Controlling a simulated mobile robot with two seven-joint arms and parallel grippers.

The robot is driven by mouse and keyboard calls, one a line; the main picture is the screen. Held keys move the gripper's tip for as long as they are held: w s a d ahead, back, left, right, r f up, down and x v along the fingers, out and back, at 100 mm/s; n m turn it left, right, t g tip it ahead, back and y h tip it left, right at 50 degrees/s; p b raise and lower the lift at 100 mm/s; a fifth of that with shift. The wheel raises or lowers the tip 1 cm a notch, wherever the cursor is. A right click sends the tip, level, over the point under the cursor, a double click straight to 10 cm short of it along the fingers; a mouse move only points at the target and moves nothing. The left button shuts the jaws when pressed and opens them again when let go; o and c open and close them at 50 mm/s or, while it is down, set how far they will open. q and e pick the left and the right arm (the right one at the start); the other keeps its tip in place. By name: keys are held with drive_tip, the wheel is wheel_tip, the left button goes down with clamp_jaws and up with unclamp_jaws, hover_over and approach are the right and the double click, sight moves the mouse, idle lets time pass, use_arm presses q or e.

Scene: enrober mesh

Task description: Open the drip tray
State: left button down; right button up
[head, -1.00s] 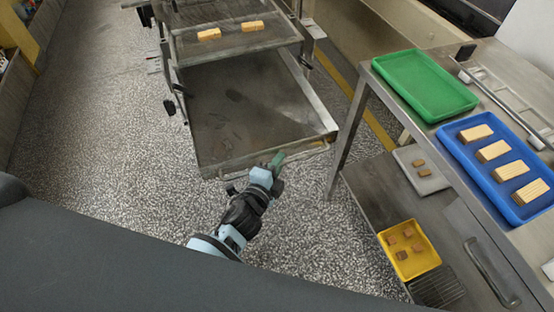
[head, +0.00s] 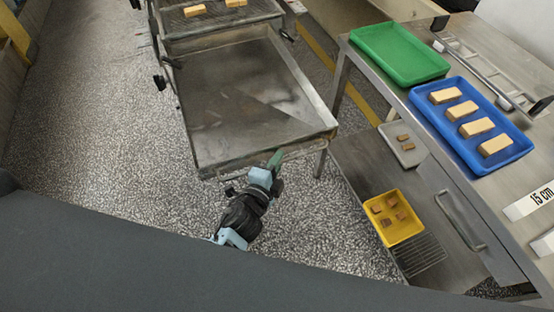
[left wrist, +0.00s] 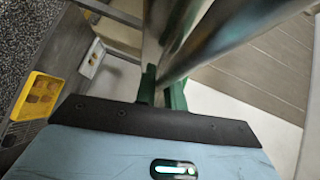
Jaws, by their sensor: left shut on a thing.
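The drip tray (head: 245,100) is a wide, shallow metal tray with a stained floor. It is drawn out a long way from under the wire mesh (head: 215,22) in the head view. A handle bar (head: 308,149) runs along its front edge. My left gripper (head: 275,160) is at that front edge, its green fingers shut on the handle. In the left wrist view, the green fingers (left wrist: 161,90) close around the shiny bar (left wrist: 205,38). The exact contact is partly hidden there. My right gripper is not in view.
At right, a steel table (head: 440,150) holds a green tray (head: 400,53) and a blue tray (head: 490,168) with several biscuits. A yellow tray (head: 394,236) and a small pale tray (head: 419,156) sit on its lower shelf. Speckled floor (head: 110,150) is clear at left.

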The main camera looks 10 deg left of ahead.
use_arm(q)
drive_tip(key=c, duration=1.5)
unclamp_jaws()
drive_tip(key=v, duration=0.7)
drive_tip(key=shift+s, duration=0.4)
drive_tip(key=shift+a, duration=0.1)
